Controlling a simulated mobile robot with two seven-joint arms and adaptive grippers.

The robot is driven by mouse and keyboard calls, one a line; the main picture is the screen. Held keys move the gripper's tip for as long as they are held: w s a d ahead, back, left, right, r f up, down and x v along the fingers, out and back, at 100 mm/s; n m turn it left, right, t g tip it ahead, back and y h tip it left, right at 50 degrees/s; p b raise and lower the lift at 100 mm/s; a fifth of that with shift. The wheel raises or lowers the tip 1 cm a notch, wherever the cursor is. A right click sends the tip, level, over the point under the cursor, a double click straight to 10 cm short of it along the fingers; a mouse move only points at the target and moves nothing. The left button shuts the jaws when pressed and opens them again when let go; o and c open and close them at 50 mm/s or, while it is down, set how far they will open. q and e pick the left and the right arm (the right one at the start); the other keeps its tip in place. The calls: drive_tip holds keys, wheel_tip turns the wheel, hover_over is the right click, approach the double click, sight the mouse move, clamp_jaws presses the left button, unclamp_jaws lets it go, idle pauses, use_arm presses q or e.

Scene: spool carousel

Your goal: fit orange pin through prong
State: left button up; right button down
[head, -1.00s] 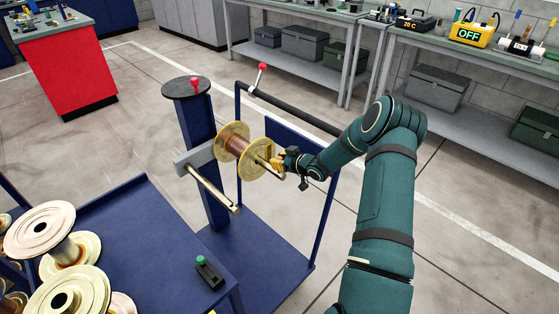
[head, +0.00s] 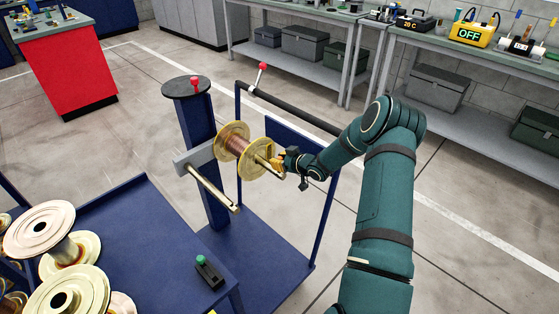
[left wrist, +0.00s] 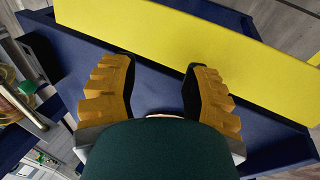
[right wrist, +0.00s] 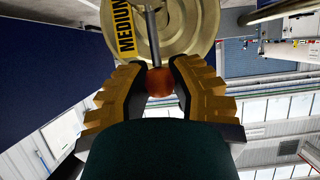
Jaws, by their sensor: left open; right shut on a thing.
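My right gripper (head: 279,163) is at the outer end of the upper prong (head: 262,160), beside the brass spool (head: 236,143) on it. In the right wrist view its fingers (right wrist: 160,74) are shut on the orange pin (right wrist: 160,84). The pin's round orange head sits between the fingertips, and a thin grey shaft (right wrist: 153,38) runs from it towards the spool's flange. I cannot tell whether the shaft is inside the prong. A second prong (head: 212,188) below is bare. My left gripper (left wrist: 159,72) is open and empty, seen only in the left wrist view.
The prongs stand on a blue post (head: 196,120) with a round black top. A blue cart (head: 140,225) at front left carries several spools (head: 66,290) and a small green-topped box (head: 208,270). A yellow panel (left wrist: 210,40) lies beyond my left fingers.

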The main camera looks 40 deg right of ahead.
sight(280, 173)
use_arm(q)
drive_tip(key=shift+f+b, duration=0.95)
drive_tip(key=shift+f, duration=0.05)
use_arm(e)
drive_tip(key=shift+f, duration=1.35)
use_arm(q)
drive_tip(key=shift+s+f+b, duration=0.1)
drive_tip(key=shift+f+b, duration=0.3)
drive_tip(key=shift+b, duration=0.05)
use_arm(e)
drive_tip(key=shift+s+f, duration=0.1)
drive_tip(key=shift+f, duration=0.4)
